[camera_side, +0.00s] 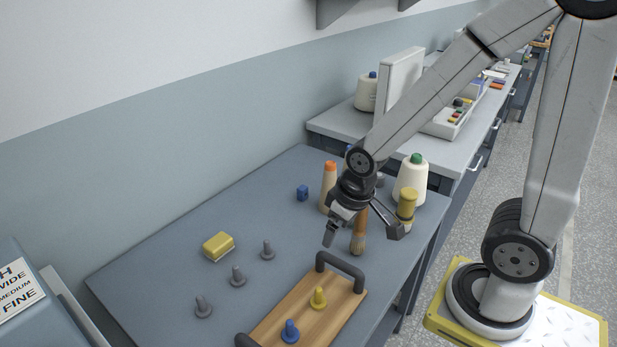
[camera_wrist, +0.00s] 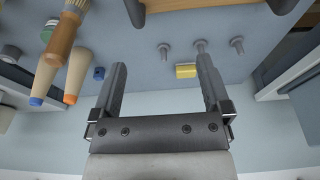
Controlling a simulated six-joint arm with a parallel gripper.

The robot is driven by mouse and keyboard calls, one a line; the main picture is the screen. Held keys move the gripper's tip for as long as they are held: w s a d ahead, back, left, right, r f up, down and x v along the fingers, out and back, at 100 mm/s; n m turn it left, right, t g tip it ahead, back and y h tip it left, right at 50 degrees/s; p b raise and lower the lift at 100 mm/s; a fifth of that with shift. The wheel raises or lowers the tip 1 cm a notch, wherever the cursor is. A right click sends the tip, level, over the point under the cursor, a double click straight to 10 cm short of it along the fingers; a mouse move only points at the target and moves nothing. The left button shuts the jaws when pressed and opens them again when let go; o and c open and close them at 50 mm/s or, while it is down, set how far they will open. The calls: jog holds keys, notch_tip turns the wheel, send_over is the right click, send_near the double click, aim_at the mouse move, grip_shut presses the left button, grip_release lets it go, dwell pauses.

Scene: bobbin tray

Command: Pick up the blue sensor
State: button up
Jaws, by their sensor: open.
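The blue sensor (camera_side: 302,193) is a small blue block standing on the grey-blue table, left of an orange-tipped cone in the side view. In the wrist view a small blue piece (camera_wrist: 99,73), apparently the sensor, shows just left of the left finger. My gripper (camera_side: 362,234) is open and empty above the table, to the right of the sensor and apart from it. In the wrist view its two fingers (camera_wrist: 160,65) are spread wide with only bare table between their tips and farther objects beyond.
An orange-tipped cone (camera_side: 328,186), a brush (camera_side: 358,240), a yellow spool (camera_side: 406,205) and a large cream cone (camera_side: 411,180) crowd around my gripper. A wooden tray (camera_side: 345,303) with dark handles lies in front. Grey pegs (camera_side: 238,277) and a yellow block (camera_side: 219,246) stand left.

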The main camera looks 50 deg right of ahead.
jog(key=shift+c, duration=0.7)
jog(key=shift+w, duration=0.1)
jog(key=n+g+h, duration=0.3)
jog(key=n+h, duration=0.9)
jog(key=n, duration=0.5)
send_near(300, 189)
jog(key=d+f, duration=0.1)
jog(key=s+d+f, duration=0.1)
jog(key=shift+s+d, duration=0.2)
jog(key=shift+d, duration=0.2)
jog(key=shift+w+d+f+n+t+h, duration=0.35)
jog(key=shift+d+f+n+h, duration=0.2)
jog(key=shift+h, duration=0.25)
jog(key=shift+x, duration=1.2)
